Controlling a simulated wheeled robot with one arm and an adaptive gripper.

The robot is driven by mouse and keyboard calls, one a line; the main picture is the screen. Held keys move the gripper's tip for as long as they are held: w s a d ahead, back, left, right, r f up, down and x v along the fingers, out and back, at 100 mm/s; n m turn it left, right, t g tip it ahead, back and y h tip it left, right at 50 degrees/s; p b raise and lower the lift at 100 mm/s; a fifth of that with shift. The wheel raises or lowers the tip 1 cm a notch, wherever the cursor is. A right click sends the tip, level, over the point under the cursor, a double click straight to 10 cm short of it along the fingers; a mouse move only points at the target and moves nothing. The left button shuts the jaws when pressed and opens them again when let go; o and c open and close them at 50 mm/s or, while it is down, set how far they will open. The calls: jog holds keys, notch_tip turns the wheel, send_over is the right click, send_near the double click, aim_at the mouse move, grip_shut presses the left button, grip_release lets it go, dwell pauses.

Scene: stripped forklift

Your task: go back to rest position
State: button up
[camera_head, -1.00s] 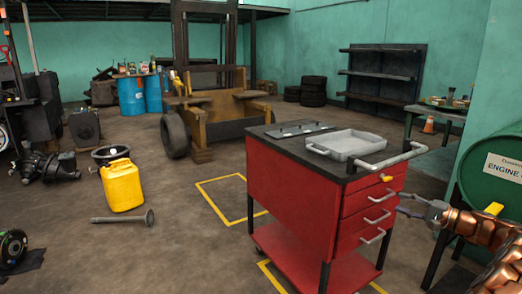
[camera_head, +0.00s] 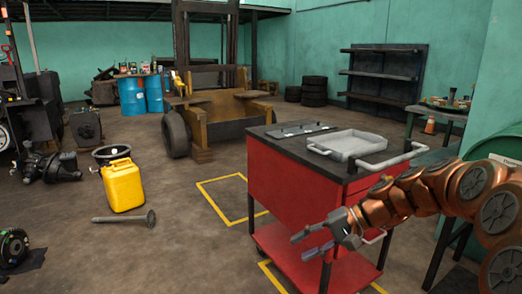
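My gripper (camera_head: 313,244) shows in the head view in front of the red tool cart (camera_head: 282,188), low near its front corner. Its two fingers point left and stand apart, with nothing visible between them. My copper-coloured arm reaches in from the right edge and hides most of the cart's drawers. A grey tray (camera_head: 347,144) lies on the cart's dark top.
A yellow jerrycan (camera_head: 123,186) and a metal valve-like rod (camera_head: 125,219) are on the floor at left. The stripped forklift (camera_head: 215,118) stands behind. A green drum (camera_head: 495,148) is at right, partly hidden by my arm.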

jog(key=s+a+f+n+g+h, duration=0.1)
jog(key=s+f+h, duration=0.15)
jog(key=s, duration=0.65)
jog(key=s+f+n+g+h, duration=0.1)
jog(key=s+f+g+h, duration=0.15)
jog(key=s, duration=0.55)
jog(key=s+d+f+n+h, duration=0.1)
jog(key=s+d+f+h, duration=0.2)
jog(key=s, duration=0.4)
jog(key=s+d+f+h, duration=0.1)
jog(key=s+d+h, duration=0.2)
jog(key=s+d, duration=0.35)
notch_tip(320, 180, up, 21)
jog(key=s+t+p, duration=0.1)
jog(key=s+p, duration=0.1)
jog(key=p, duration=1.8)
jog(key=shift+s+a+r, duration=0.15)
jog(key=shift+s+a, duration=0.05)
jog(key=shift+a, duration=0.25)
jog(key=shift+a+n, duration=0.15)
jog(key=shift+n, duration=0.15)
